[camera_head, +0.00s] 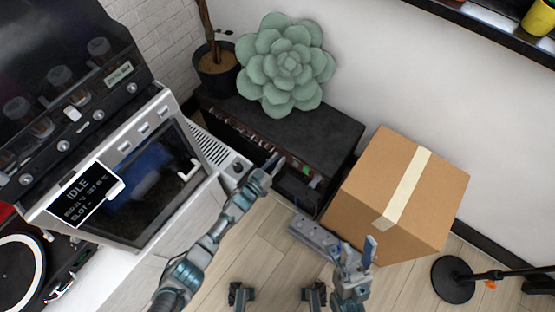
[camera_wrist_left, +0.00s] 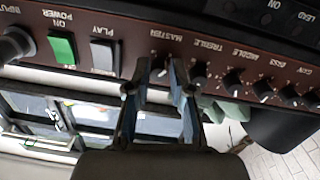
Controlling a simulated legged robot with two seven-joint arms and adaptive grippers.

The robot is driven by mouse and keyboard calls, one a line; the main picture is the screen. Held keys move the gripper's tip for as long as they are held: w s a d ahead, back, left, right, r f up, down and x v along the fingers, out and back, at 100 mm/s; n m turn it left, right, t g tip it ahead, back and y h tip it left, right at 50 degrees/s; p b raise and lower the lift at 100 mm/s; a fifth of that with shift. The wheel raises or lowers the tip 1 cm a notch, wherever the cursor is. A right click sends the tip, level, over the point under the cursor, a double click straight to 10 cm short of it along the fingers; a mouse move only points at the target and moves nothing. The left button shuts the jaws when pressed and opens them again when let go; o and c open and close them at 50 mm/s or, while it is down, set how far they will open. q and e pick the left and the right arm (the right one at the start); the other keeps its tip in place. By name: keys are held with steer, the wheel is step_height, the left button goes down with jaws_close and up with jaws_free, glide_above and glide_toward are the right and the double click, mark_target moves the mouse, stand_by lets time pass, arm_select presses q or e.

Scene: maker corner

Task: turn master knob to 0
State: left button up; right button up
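The black amplifier (camera_head: 290,125) stands on the floor, its control panel facing me. In the left wrist view its brown panel (camera_wrist_left: 105,18) appears upside down, with a row of black knobs. The master knob (camera_wrist_left: 160,70) sits under the MASTER label and is partly hidden between my left fingers; its setting cannot be read. My left gripper (camera_wrist_left: 160,78) has one finger on each side of this knob, with a gap between the fingertips; contact is unclear. In the head view my left gripper (camera_head: 273,163) is at the panel. My right gripper (camera_head: 356,250) is open and empty, near the cardboard box.
The treble knob (camera_wrist_left: 198,72) is close beside my left finger. A green power switch (camera_wrist_left: 62,47) and a play switch (camera_wrist_left: 102,56) are on the other side. A cardboard box (camera_head: 365,190) stands right of the amplifier. A pedal (camera_head: 313,236) lies on the floor.

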arm_select(q)
steer(key=shift+a+f, duration=0.1)
steer(key=shift+f, duration=0.05)
steer(key=v, duration=1.2)
steer(key=shift+f, duration=0.1)
